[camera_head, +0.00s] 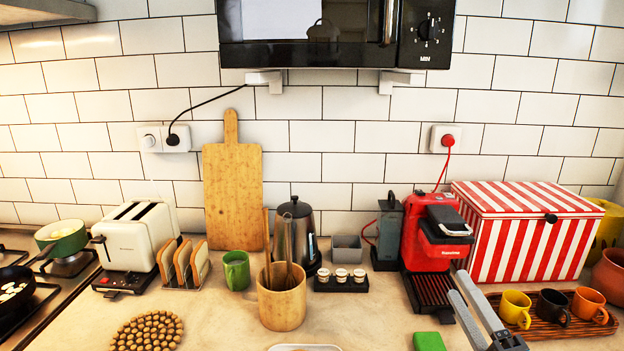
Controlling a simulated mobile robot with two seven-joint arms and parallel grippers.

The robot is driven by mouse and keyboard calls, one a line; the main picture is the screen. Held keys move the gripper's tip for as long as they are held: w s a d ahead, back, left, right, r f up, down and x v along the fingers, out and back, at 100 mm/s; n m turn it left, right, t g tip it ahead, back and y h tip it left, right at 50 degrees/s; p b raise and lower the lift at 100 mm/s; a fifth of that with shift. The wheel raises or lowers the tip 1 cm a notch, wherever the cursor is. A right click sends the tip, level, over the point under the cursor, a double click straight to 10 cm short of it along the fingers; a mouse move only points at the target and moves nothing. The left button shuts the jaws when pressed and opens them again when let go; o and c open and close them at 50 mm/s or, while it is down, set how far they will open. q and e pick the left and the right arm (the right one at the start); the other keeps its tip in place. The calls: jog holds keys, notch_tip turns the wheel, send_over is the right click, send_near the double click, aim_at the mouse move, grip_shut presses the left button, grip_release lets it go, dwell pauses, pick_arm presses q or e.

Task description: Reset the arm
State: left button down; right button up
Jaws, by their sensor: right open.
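My right gripper (457,284) comes in from the lower right edge, over the front of the counter. Its two grey fingers are apart and point up and to the left, with nothing between them. It is in front of the red coffee machine (428,238) and left of the wooden tray (550,330) with cups. Whether the fingertips touch anything cannot be told. My left gripper is not in view.
A green block (429,342) lies just left of the right gripper. A yellow cup (515,309) stands close on its right. A wooden utensil pot (282,300) and a kettle (297,236) stand farther left. The microwave (335,35) hangs above. Some counter between pot and block is clear.

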jog(key=s+d+f+m+g+h, duration=0.1)
jog(key=s+f+m+g+h, duration=0.25)
jog(key=f+m, duration=0.35)
jog(key=s+d+f+m+g+h, duration=0.1)
jog(key=s+f+m+g+h, duration=0.1)
jog(key=f+m+g, duration=0.3)
jog(key=s+a+f+m+g+y, duration=0.1)
jog(key=s+a+f+m+g, duration=0.25)
jog(key=s+f, duration=0.4)
jog(key=s+a+f+m+g+y, duration=0.25)
jog(key=s+a+f+g, duration=0.2)
jog(key=s, duration=0.55)
notch_tip(320, 180, down, 28)
jog(key=s+g+b, duration=0.1)
jog(key=g+b, duration=0.1)
jog(key=b, duration=0.4)
pick_arm(q)
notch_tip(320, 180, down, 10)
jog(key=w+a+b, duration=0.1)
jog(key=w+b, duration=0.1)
jog(key=b, duration=0.2)
pick_arm(e)
jog(key=s+d+f+h, duration=0.1)
jog(key=s+d+f, duration=0.2)
jog(key=s+f, duration=1.1)
notch_tip(320, 180, down, 3)
jog(key=shift+s+f+g, duration=0.1)
jog(key=shift+s+g, duration=0.2)
jog(key=shift+g, duration=0.15)
